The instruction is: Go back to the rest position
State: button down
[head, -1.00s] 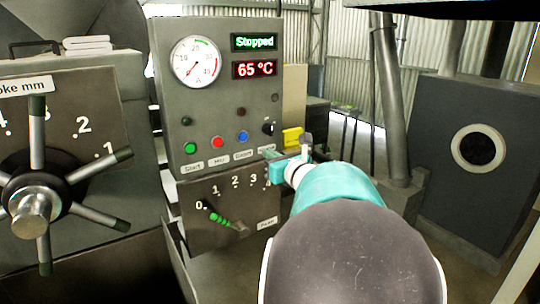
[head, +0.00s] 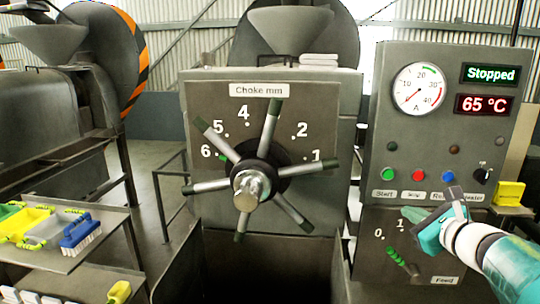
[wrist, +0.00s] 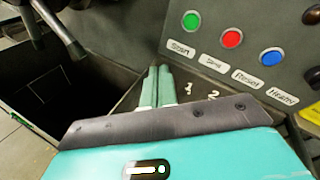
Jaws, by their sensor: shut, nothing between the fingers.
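My gripper (head: 421,226) is at the lower right of the head view, in front of the control panel. It is shut and empty. In the wrist view its two pale green fingers (wrist: 156,88) lie side by side, in front of the panel's lower part. They cover part of the feed scale, with 1 and 2 showing to their right. I cannot tell whether the fingertips touch the panel. My teal and white arm reaches in from the right edge of the head view.
The control panel (head: 430,145) reads Stopped and 65 °C. Left of it is the choke handwheel (head: 250,186) with long spokes. A feed lever (head: 403,262) sits below my gripper. A cart (head: 95,240) with trays and a blue brush stands at left. A dark open bin (wrist: 52,95) lies below.

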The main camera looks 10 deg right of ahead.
jog(key=s+a+f+n+g+y, duration=0.2)
jog(key=s+a+f+n+g, duration=0.1)
jog(key=a+n, duration=0.55)
jog(key=s+a+f+n+g+y, duration=0.25)
jog(key=a+n, duration=0.35)
jog(key=a, duration=0.6)
jog(key=s+a+f+n+g+h, duration=0.2)
jog(key=s+n, duration=0.3)
jog(key=n, duration=0.2)
jog(key=s+a+f+n+g+h, duration=0.2)
jog(key=s+a+f+n+h, duration=0.1)
jog(key=s+n, duration=0.3)
jog(key=shift+f+n, duration=0.25)
jog(key=shift+n, duration=1)
jog(key=shift+g+h, duration=0.25)
